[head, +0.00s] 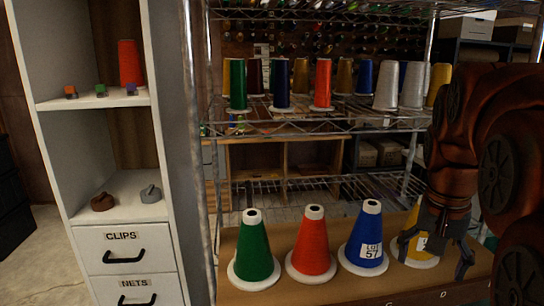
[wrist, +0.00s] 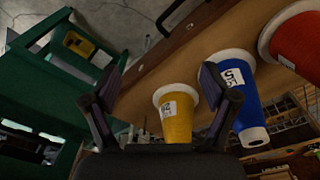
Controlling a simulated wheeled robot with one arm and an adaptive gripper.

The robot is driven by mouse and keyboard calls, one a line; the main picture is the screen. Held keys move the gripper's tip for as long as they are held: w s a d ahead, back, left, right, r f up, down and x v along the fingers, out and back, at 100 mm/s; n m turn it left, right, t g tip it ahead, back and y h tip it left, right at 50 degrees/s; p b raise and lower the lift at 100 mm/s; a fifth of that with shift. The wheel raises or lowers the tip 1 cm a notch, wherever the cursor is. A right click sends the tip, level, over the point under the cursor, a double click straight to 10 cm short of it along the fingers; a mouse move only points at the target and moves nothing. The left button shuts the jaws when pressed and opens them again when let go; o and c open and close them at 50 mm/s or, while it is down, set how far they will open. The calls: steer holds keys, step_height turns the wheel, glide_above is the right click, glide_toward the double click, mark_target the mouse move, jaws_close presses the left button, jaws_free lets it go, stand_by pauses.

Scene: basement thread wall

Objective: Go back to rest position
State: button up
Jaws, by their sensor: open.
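My gripper (head: 436,250) is at the right of the head view, in front of the yellow thread cone (head: 415,243), and partly hides it. In the wrist view my gripper (wrist: 160,85) has its two fingers spread wide. The yellow cone (wrist: 177,118) shows between and beyond the fingers, with a white label on it. I cannot tell from these views whether a finger touches it. The fingers hold nothing that I can see. My arm covers the right side of the head view.
Green (head: 254,250), red (head: 311,247) and blue (head: 366,240) cones stand on the wooden board (head: 330,290). A wire rack (head: 290,125) with more cones is behind. A white cabinet (head: 120,235) stands left. A green frame (wrist: 45,85) is left in the wrist view.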

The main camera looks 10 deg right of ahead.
steer(key=s+a+f+n+g, duration=0.2)
steer(key=s+a+f+n, duration=0.6)
steer(key=s+a+f, duration=0.7)
step_height(320, 180, down, 2)
steer(key=shift+a+f+n+y, duration=0.1)
steer(key=shift+a+n+y, duration=0.3)
steer(key=shift+a, duration=0.15)
